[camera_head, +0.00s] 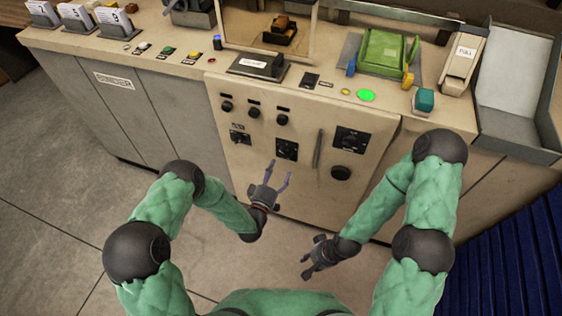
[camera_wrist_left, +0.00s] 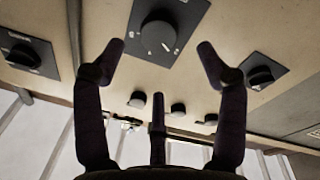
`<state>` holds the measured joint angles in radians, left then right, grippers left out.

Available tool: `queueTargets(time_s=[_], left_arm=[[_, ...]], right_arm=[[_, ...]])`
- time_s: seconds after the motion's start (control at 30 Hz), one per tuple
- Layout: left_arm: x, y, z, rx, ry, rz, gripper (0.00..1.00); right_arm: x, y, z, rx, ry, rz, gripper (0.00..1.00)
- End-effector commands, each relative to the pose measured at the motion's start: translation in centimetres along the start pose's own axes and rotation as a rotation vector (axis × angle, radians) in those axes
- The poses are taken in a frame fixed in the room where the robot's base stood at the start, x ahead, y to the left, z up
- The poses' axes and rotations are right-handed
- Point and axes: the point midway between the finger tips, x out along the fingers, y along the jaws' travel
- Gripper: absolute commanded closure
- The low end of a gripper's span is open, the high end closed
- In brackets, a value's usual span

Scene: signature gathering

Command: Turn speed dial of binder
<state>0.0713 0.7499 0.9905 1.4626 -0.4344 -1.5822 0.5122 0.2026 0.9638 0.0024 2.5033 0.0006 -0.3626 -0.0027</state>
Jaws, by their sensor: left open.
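The binder's beige front panel (camera_head: 300,190) carries several black dials. A dial on a square black plate (camera_head: 287,149) sits at mid-panel; in the left wrist view this dial (camera_wrist_left: 159,34) is large, with a white pointer mark. Other plated dials sit to its left (camera_head: 240,136) and right (camera_head: 350,139). Labels are too small to read, so I cannot tell which is the speed dial. My left gripper (camera_head: 280,169) is open and empty, just below the middle dial, fingers toward the panel and apart from it. My right gripper (camera_head: 312,263) hangs lower right; its jaw state is unclear.
Three small knobs (camera_head: 254,113) line the upper panel. A vertical handle (camera_head: 318,149) and a round black knob (camera_head: 341,173) are to the right. The countertop holds a green device (camera_head: 384,50), a lit green button (camera_head: 366,95) and a grey tray (camera_head: 510,90). Floor before the panel is clear.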

Motion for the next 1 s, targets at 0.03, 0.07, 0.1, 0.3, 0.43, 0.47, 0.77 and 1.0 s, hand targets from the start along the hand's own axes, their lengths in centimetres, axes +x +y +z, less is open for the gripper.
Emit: queueTargets(time_s=[0.03, 0.07, 0.1, 0.3, 0.43, 0.47, 0.77, 1.0], left_arm=[[-1.1, -0.1, 0.0, -0.001, -0.001, -0.004, 0.27], [-1.6, -0.1, -0.1, 0.0, 0.001, -0.003, 0.27], [-2.3, -0.1, -0.1, 0.0, 0.0, -0.003, 0.27], [-4.6, -0.1, 0.0, 0.0, 0.001, -0.002, 0.27], [-5.2, 0.0, -0.1, 0.0, 0.001, -0.001, 0.27], [-5.2, 0.0, -0.1, 0.0, 0.002, 0.0, 0.27], [-5.2, 0.0, 0.0, 0.001, 0.001, 0.0, 0.27], [-5.2, -0.1, 0.0, 0.002, -0.002, -0.003, 0.27]], right_arm=[[0.0, 0.0, 0.0, 0.0, 0.0, 0.0, 0.64], [0.0, 0.0, 0.0, 0.0, 0.0, 0.0, 0.64], [0.0, 0.0, 0.0, 0.0, 0.0, 0.0, 0.64], [0.0, 0.0, 0.0, 0.0, 0.0, 0.0, 0.64], [0.0, 0.0, 0.0, 0.0, 0.0, 0.0, 0.64], [0.0, 0.0, 0.0, 0.0, 0.0, 0.0, 0.64], [0.0, 0.0, 0.0, 0.0, 0.0, 0.0, 0.64], [0.0, 0.0, 0.0, 0.0, 0.0, 0.0, 0.64]])
